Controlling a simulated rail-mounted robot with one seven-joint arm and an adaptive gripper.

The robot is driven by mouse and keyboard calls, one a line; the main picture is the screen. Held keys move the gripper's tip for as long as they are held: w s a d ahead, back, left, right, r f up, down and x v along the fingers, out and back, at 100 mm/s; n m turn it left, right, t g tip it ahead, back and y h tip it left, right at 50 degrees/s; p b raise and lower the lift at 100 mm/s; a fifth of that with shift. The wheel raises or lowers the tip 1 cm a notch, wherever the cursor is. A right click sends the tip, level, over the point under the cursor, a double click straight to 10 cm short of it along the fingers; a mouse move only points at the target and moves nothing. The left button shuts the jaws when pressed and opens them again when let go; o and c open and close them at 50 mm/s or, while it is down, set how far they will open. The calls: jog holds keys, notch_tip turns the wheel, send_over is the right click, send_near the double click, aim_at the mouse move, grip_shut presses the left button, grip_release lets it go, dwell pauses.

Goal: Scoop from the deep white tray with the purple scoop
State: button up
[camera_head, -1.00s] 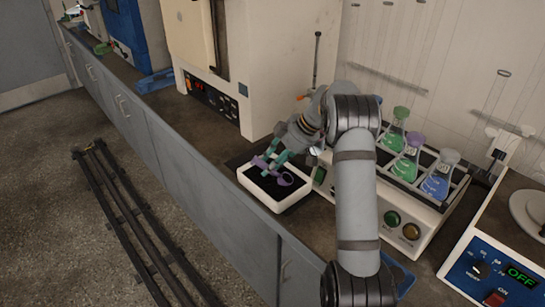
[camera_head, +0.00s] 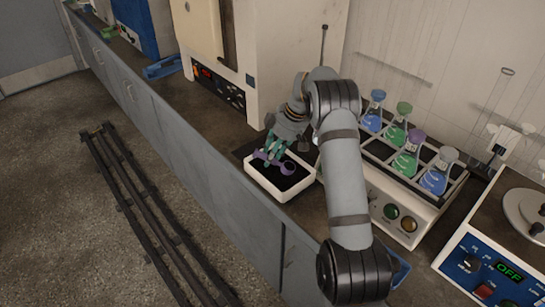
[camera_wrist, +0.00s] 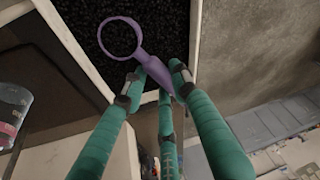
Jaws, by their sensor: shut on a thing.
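The deep white tray (camera_head: 281,194) stands on the bench near its front edge and holds black granular material (camera_wrist: 170,20). My gripper (camera_head: 270,152) is over the tray, its green fingers shut on the handle of the purple scoop (camera_head: 287,168). In the wrist view the scoop's round end (camera_wrist: 121,38) points away from my gripper (camera_wrist: 152,82) and lies over the black material. I cannot tell whether the scoop touches the material or holds any. The far end of the handle shows beyond the fingers.
A shaker with several stoppered flasks (camera_head: 405,160) stands right of the tray. A device with a blue panel (camera_head: 488,270) is at the lower right. A large cream oven (camera_head: 275,50) stands behind. The bench front edge is close to the tray.

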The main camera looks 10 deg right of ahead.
jog(key=shift+w+a+r+y+b, duration=0.1)
jog(key=shift+r+y+b, duration=0.2)
jog(key=shift+b, duration=0.35)
jog(key=shift+a+r+p, duration=0.25)
jog(key=shift+r+p, duration=0.3)
jog(key=shift+p, duration=0.8)
jog(key=h+p, duration=0.1)
jog(key=p, duration=0.2)
jog(key=h+p, duration=0.1)
jog(key=p, duration=0.2)
jog(key=a+g+h+p, duration=0.1)
jog(key=p, duration=0.2)
jog(key=shift+w+r, duration=0.25)
jog(key=shift+w, duration=0.05)
jog(key=shift+w+a+f+g+h+p, duration=0.1)
jog(key=shift+g+h+p, duration=0.25)
jog(key=shift+p, duration=0.95)
